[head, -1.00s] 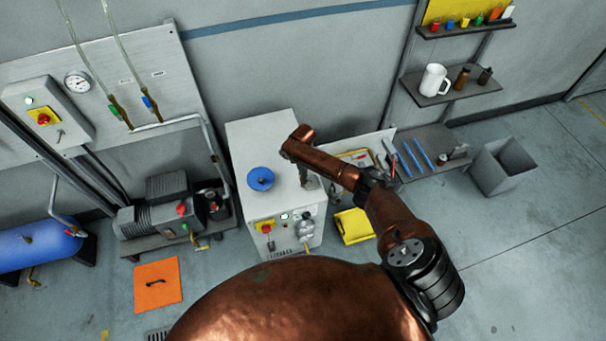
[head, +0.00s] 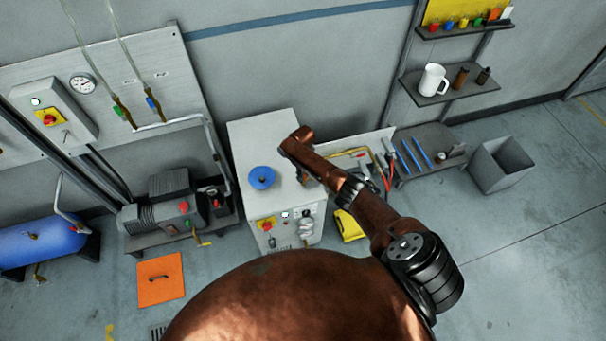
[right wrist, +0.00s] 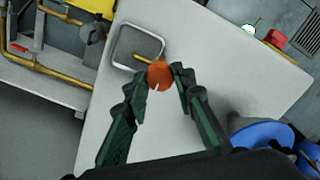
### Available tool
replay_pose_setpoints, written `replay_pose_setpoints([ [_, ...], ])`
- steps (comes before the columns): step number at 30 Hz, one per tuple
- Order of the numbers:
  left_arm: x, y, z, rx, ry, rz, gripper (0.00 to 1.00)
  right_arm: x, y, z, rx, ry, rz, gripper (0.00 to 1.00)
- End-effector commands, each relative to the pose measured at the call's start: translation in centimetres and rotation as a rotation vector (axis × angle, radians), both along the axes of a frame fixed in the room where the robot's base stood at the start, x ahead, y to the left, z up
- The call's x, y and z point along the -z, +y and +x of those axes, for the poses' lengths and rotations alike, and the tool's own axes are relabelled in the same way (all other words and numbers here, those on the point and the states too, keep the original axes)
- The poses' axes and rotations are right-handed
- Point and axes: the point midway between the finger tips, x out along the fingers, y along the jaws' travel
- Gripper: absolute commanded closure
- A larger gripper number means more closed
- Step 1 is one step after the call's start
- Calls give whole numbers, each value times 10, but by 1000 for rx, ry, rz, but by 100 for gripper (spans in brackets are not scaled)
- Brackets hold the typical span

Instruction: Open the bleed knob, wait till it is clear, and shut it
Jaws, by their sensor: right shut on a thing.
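The orange round knob (right wrist: 159,75), which looks like the bleed knob, is in the right wrist view on a short brass stem. It stands at the edge of a square tray with a pale rim (right wrist: 117,40) on the grey cabinet top (right wrist: 215,60). My right gripper (right wrist: 162,76) has its two dark green fingers closed on the knob's sides. In the head view my right gripper (head: 303,175) points down at the cabinet top (head: 262,130), mostly hidden by my arm, and the knob is hidden there. My left gripper is in no view.
A blue round handle (head: 262,178) sits on the cabinet, left of my right gripper; it also shows in the right wrist view (right wrist: 262,133). The cabinet front has switches and a red knob (head: 266,224). A yellow item (head: 348,226) lies right of the cabinet.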

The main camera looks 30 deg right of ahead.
Motion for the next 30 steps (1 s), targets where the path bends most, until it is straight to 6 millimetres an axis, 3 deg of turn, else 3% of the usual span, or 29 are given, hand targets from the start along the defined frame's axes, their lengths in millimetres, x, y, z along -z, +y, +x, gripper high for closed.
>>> replay_pose_setpoints([
  [18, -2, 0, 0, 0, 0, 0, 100, -2, -1, 1, 42, -2, -2, 100],
  [19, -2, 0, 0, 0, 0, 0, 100, -2, -1, 1, 42, -2, -2, 75],
  [26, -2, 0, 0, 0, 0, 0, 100, -1, -1, 1, 41, -1, 0, 59],
  [30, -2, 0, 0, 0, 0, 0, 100, 0, 0, 0, 40, -1, 0, 59],
])
